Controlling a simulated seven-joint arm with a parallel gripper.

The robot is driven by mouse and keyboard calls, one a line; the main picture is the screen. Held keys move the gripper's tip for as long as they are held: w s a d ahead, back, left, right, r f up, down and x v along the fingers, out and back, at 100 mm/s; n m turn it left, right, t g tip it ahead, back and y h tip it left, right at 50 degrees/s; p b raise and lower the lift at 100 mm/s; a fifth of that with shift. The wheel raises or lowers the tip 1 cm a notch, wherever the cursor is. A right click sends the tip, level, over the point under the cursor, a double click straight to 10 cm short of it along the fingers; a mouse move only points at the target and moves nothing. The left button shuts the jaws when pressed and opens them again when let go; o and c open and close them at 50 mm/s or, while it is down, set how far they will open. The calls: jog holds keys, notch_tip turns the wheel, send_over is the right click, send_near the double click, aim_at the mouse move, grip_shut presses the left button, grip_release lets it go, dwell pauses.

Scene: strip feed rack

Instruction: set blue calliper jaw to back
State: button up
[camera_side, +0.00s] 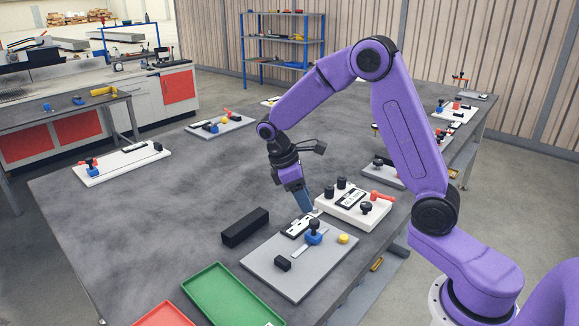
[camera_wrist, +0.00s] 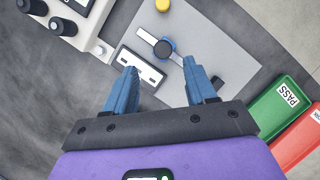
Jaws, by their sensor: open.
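The blue calliper jaw (camera_side: 314,238) carries a black knob and sits on a pale metal bar on a grey plate (camera_side: 270,252). In the wrist view the jaw (camera_wrist: 168,44) lies beyond the gap between my fingertips, its knob hiding part of it. A white scale plate with dark marks (camera_side: 297,228) lies beside it, also in the wrist view (camera_wrist: 140,69). My gripper (camera_side: 305,203) points down above the back of the plate, behind the jaw and apart from it. In the wrist view the two blue fingers (camera_wrist: 160,72) are spread with nothing between them.
A yellow button (camera_side: 344,239) and small black block (camera_side: 283,263) are on the plate. A white fixture (camera_side: 352,208) with black knobs and an orange lever stands close behind. A long black block (camera_side: 245,227) and green tray (camera_side: 225,297) lie left and in front.

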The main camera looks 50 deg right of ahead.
jog(key=v, duration=1)
jog(key=s+a+f+n+t+y, duration=0.1)
jog(key=s+a, duration=0.3)
jog(key=s, duration=0.3)
jog(key=s+a+n+t, duration=0.1)
jog(key=s+a+t, duration=0.15)
jog(key=s, duration=0.45)
jog(key=s+f+n+y, duration=0.1)
jog(key=s+f+y, duration=0.1)
jog(key=s, duration=1.3)
jog(key=shift+s+d+f+n+y, duration=0.2)
jog(key=shift+d+f+n+y, duration=0.15)
jog(key=shift+f, duration=0.2)
